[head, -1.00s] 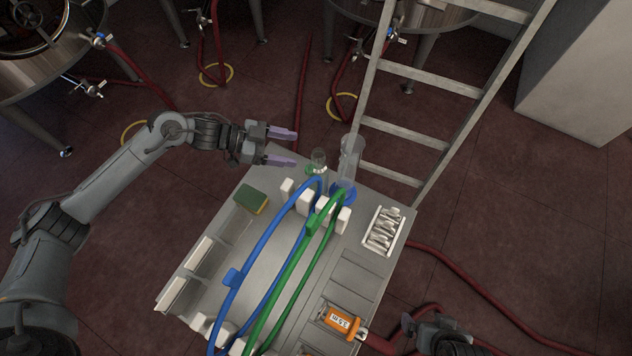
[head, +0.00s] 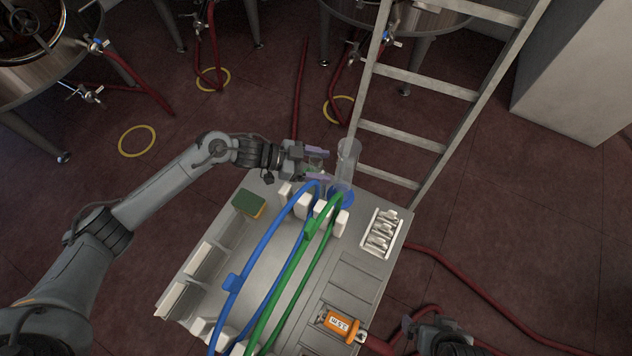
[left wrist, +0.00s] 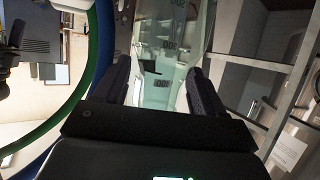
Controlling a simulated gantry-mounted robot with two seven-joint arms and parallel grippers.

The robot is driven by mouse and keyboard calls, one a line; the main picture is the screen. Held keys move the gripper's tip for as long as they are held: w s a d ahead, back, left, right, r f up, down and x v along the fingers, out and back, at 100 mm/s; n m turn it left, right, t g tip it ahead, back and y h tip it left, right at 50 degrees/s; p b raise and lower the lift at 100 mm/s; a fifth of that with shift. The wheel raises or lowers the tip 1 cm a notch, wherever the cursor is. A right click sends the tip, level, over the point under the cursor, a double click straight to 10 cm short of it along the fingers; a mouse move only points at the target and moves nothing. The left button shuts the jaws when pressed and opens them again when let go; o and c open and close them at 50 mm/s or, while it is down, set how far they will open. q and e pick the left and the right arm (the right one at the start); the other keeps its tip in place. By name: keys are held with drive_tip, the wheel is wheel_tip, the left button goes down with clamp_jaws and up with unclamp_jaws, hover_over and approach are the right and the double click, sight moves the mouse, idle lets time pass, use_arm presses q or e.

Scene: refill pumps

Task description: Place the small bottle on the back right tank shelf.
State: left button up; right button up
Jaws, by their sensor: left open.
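I see no plainly labelled small bottle; a small clear glass vessel (head: 317,164) at the cart's far edge could be it, now mostly hidden by my left gripper (head: 317,165). A taller clear cylinder (head: 346,160) on a blue base stands just right of the fingertips. My right gripper (head: 408,326) shows only partly at lower right. I cannot make out a tank shelf.
The grey cart (head: 345,262) carries blue (head: 263,243) and green (head: 291,266) hoses in white clips, a sponge (head: 248,204), a white rack (head: 382,232) and an orange labelled device (head: 341,325). A ladder (head: 408,134) stands behind right. Steel tanks (head: 40,75) stand at the back.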

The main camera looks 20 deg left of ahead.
use_arm(q)
drive_tip(key=shift+w+d+f, duration=0.1)
drive_tip(key=shift+w+d, duration=0.1)
drive_tip(key=shift+d, duration=0.1)
clamp_jaws()
